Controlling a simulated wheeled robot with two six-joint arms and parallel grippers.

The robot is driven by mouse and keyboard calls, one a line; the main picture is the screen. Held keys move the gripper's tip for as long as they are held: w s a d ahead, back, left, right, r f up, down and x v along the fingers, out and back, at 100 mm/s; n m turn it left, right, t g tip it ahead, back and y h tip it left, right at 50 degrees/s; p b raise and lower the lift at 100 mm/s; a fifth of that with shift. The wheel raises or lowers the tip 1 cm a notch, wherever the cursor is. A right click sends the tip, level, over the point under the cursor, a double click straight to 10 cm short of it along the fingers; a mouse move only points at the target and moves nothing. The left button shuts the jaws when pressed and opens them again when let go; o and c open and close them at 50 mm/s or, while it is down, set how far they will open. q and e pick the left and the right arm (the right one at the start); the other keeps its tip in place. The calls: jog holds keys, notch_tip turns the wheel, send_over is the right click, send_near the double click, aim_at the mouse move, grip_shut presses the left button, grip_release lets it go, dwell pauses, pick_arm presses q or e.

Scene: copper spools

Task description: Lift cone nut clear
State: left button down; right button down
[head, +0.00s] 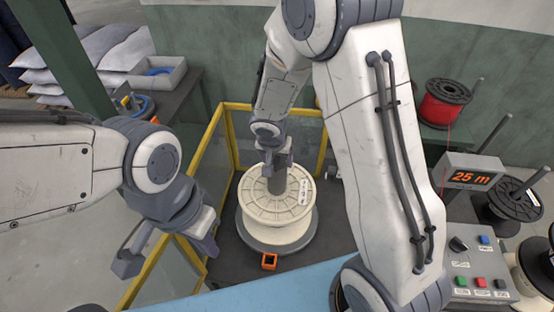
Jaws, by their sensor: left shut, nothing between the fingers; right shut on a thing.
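A cream spool (243,197) stands on a round grey turntable (262,247) inside a yellow-framed enclosure. The dark grey cone nut (278,184) is at the middle of the spool's top. My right gripper (277,164) comes down from above and is shut on the cone nut. Whether the nut's lower end is still in the spool's hole cannot be told. My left gripper (165,255) is empty and shut, left of the spool, by the yellow frame.
Yellow rails with clear panels (220,140) surround the spool. A small orange block (269,261) lies in front of it. A control box (478,270), a 25 m display (470,177) and a red spool (446,103) stand at right. A blue surface (240,302) lies in front.

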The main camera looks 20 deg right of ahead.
jog(key=shift+r+p, duration=2.9)
jog(key=shift+r, duration=1.5)
